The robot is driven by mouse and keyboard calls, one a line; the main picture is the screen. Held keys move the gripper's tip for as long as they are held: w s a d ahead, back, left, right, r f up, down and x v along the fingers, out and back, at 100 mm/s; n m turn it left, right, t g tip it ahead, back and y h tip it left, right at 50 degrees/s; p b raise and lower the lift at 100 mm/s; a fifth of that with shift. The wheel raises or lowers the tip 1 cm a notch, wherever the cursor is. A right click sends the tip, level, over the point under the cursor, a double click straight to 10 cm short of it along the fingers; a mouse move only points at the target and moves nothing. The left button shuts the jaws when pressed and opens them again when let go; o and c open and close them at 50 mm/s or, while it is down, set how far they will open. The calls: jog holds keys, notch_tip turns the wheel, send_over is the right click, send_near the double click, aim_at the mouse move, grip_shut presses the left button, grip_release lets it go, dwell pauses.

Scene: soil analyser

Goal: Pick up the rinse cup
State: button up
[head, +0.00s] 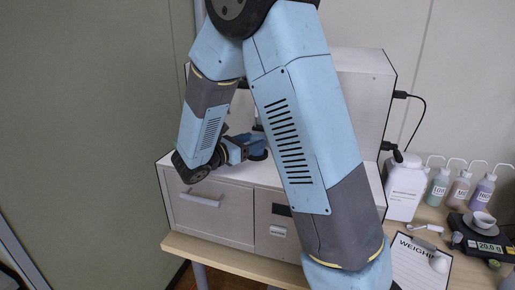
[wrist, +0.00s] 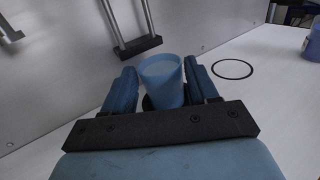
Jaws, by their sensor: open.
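The rinse cup, a pale blue cup (wrist: 162,80), stands upright in the middle of the wrist view. My gripper (wrist: 160,68) is open, with one dark blue finger on each side of the cup. A narrow gap shows beside the cup's upper part on both sides; the gripper hides its lower front. In the head view my gripper (head: 256,147) is over the white top of the analyser; I cannot make out the cup there, as my arm covers much of that area.
A black ring (wrist: 232,69) lies on the white surface right of the cup.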

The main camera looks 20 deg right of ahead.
jog(key=shift+x, duration=0.9)
jog(key=shift+c, duration=0.4)
jog(key=c, duration=0.8)
jog(key=shift+r, duration=0.2)
jog(key=shift+r, duration=1.55)
jog(key=shift+v, duration=8.85)
jog(key=shift+s+a, duration=0.1)
jog(key=shift+a, duration=0.05)
